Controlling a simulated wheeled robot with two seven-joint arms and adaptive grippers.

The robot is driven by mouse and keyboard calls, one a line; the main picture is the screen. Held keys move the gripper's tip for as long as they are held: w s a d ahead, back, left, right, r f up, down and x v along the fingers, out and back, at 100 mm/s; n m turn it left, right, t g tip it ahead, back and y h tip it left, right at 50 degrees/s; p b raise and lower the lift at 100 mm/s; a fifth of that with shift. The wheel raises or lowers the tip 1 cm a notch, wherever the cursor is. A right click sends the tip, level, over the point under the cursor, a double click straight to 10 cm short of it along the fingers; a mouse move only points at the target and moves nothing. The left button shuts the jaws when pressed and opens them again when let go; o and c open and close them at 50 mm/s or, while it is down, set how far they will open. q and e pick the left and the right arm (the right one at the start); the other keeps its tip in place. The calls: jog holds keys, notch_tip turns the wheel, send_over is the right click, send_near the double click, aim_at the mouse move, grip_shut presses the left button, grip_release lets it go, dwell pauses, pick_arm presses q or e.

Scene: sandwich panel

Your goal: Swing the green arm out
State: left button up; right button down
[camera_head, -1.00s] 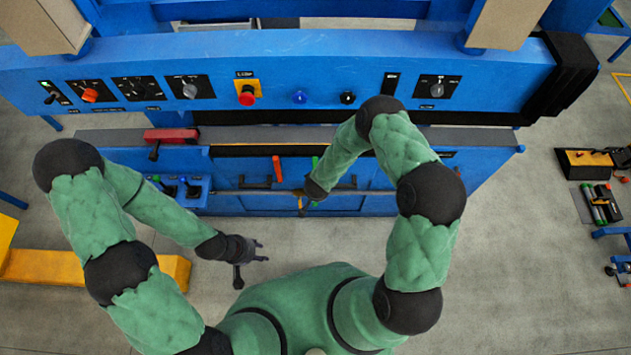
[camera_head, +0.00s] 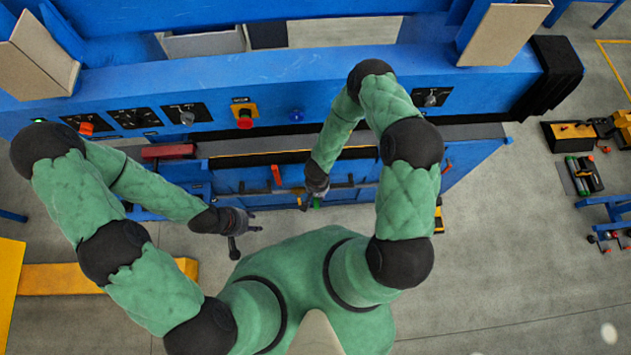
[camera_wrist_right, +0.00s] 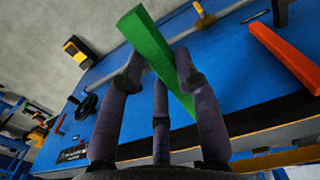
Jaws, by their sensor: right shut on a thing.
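The green arm (camera_wrist_right: 150,45) is a flat green bar that crosses between the fingers of my right gripper (camera_wrist_right: 165,80) in the right wrist view. My right gripper is shut on it. In the head view, only a small green end of the arm (camera_head: 316,203) shows below my right gripper (camera_head: 316,188), at the front of the blue panel; the rest is hidden. My left gripper (camera_head: 250,228) is open and empty, in front of the panel's left part and apart from it.
A red arm (camera_head: 276,175) stands on the panel left of my right gripper and looks orange-red in the right wrist view (camera_wrist_right: 285,55). A blue beam with knobs and a red button (camera_head: 245,121) runs above. A yellow block (camera_head: 65,277) lies on the floor at left.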

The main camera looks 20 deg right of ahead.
dwell(0.3)
jog(key=c, duration=1.2)
grip_release()
jog(key=shift+o, duration=0.2)
jog(key=shift+r, duration=0.1)
jog(key=shift+w+r, duration=0.15)
jog(key=shift+r, duration=0.35)
notch_tip(320, 180, up, 11)
jog(key=shift+f, duration=0.1)
